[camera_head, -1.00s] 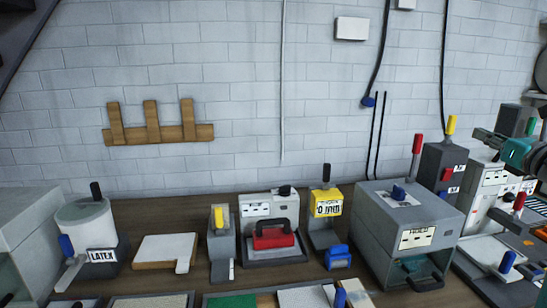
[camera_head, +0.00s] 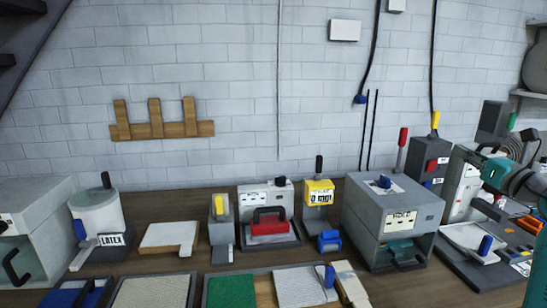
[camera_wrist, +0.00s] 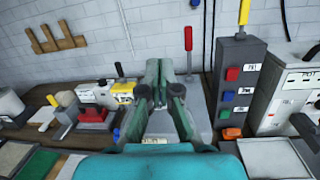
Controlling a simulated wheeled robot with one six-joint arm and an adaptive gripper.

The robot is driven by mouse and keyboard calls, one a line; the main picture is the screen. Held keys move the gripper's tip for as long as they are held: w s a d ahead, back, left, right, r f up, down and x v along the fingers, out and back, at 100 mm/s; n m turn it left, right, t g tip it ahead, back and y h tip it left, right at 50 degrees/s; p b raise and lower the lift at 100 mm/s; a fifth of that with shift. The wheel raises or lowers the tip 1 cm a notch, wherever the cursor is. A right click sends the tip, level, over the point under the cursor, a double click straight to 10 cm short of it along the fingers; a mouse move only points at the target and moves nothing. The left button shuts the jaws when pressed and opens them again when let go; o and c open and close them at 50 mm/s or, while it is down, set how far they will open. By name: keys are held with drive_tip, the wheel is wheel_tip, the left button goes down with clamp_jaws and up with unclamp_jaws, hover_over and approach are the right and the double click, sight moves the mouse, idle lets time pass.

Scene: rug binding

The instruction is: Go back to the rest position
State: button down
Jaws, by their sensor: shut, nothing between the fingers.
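My gripper (camera_wrist: 160,97) shows in the wrist view, its two green fingers close together and empty. It is over the bench, in front of the grey box with the red lever (camera_wrist: 188,45). In the head view my teal arm (camera_head: 520,185) is at the right edge, in front of the machines there; the fingertips are hard to make out in that view.
On the bench are a LATEX pot (camera_head: 97,222), a white pad (camera_head: 168,237), a red-handled press (camera_head: 269,227), a yellow counter (camera_head: 318,192) and a grey HOLD box (camera_head: 395,215). Carpet samples (camera_head: 232,290) lie in front. A switch tower (camera_wrist: 237,85) stands right of the gripper.

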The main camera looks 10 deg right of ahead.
drive_tip(key=s+a+f+m+t+y, duration=0.1)
drive_tip(key=s+a+f+m+y, duration=0.25)
drive_tip(key=a+f, duration=0.7)
drive_tip(key=s+a+f+m+y, duration=0.2)
drive_tip(key=s+a+f+y, duration=0.25)
drive_tip(key=a+f, duration=0.6)
drive_tip(key=s+a+f+m+t+h, duration=0.2)
drive_tip(key=s+a+f+m, duration=0.3)
drive_tip(key=s+m, duration=0.15)
drive_tip(key=s+a+f+m+t+h, duration=0.1)
drive_tip(key=s+a+f+m+h, duration=0.1)
drive_tip(key=s+a+f+m, duration=0.45)
drive_tip(key=s+f+m+g+h, duration=0.2)
drive_tip(key=s+m, duration=0.4)
drive_tip(key=s, duration=0.4)
drive_tip(key=s+a+f+m+g+h, duration=0.1)
drive_tip(key=s+f+m+g+h, duration=0.1)
drive_tip(key=s+m, duration=0.4)
drive_tip(key=s+a+f+m+g+h, duration=0.1)
drive_tip(key=s+f+m+g, duration=0.3)
drive_tip(key=s, duration=1.2)
wheel_tip(320, 180, down, 2)
drive_tip(key=shift+s+m+h, duration=0.25)
drive_tip(key=shift+m+h, duration=0.55)
drive_tip(key=shift+m, duration=0.15)
